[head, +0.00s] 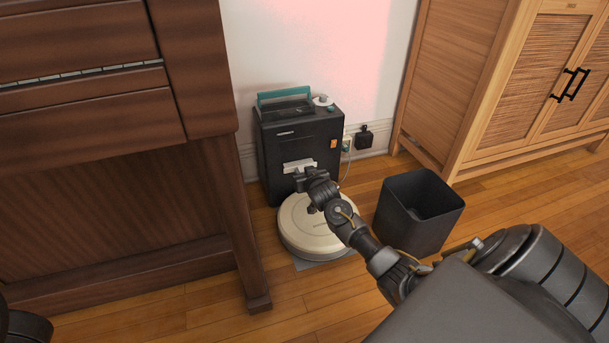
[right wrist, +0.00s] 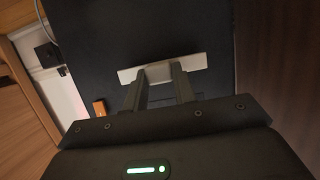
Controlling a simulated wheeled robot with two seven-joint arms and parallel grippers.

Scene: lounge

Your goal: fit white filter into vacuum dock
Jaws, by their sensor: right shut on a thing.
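The vacuum dock (head: 290,135) is a tall black box against the wall, with a teal handle on top. The white filter (head: 298,164) is a pale flat bar at the dock's front face. In the right wrist view the filter (right wrist: 196,62) lies across the dark dock front (right wrist: 130,30), spanning past both fingers. My right gripper (head: 305,177) is shut on the middle of the filter, also in the right wrist view (right wrist: 158,73). I cannot tell how far the filter sits in the dock. My left gripper is not in view.
A round cream robot vacuum (head: 300,232) sits on the floor under my right gripper. A dark open bin (head: 425,207) stands to its right. A dark wood cabinet (head: 120,190) is close on the left, and a light wood cabinet (head: 455,85) stands at the right. A plug and cord (head: 364,138) are at the wall.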

